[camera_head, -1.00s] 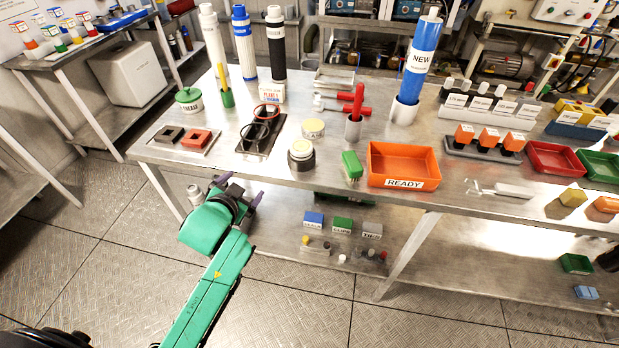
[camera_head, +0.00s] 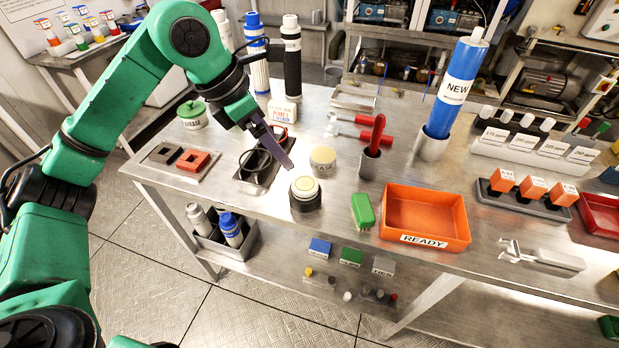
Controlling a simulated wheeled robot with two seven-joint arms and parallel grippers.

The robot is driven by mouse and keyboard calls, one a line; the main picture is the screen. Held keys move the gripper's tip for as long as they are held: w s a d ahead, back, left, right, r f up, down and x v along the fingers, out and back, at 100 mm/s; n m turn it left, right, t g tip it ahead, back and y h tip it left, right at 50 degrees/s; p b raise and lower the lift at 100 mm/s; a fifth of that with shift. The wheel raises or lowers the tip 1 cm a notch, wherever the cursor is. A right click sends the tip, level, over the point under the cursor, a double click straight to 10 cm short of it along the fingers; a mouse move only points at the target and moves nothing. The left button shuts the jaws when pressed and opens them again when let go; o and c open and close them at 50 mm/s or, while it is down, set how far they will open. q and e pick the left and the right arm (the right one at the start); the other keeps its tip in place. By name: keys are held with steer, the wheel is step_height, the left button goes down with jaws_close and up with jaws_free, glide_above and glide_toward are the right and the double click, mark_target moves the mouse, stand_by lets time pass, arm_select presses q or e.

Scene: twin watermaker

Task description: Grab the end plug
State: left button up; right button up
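A round black piece with a cream top (camera_head: 305,194), which looks like the end plug, stands upright near the table's front edge. A flat cream-topped disc (camera_head: 322,158) with small lettering lies just behind it. My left gripper (camera_head: 284,160) comes down from the upper left. Its grey-purple finger ends above and left of the black piece, with a visible gap in the picture. The fingers overlap edge-on, so the opening between them is hidden. The gripper partly covers a black stand with rings (camera_head: 256,166). My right gripper is not in view.
A red-handled tool in a grey cup (camera_head: 370,163), a green brush-like block (camera_head: 362,211) and an orange READY tray (camera_head: 425,215) stand to the right. A tall blue NEW cylinder (camera_head: 452,95) stands in a holder behind. A grey plate with two square blocks (camera_head: 178,160) lies left.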

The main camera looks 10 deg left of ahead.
arm_select(q)
steer(key=p, duration=0.1)
glide_toward(304, 184)
steer(key=f, duration=0.1)
steer(key=p+x, duration=0.2)
steer(key=x, duration=0.5)
steer(key=shift+w+d+p, duration=0.15)
steer(key=shift+d+p, duration=0.1)
steer(key=shift+p, duration=0.1)
steer(key=shift+w+d+f, duration=0.15)
steer(key=shift+f, duration=0.35)
steer(key=c, duration=1.5)
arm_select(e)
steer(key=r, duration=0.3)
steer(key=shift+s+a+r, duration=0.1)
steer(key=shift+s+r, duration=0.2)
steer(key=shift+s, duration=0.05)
arm_select(q)
steer(key=shift+r, duration=0.1)
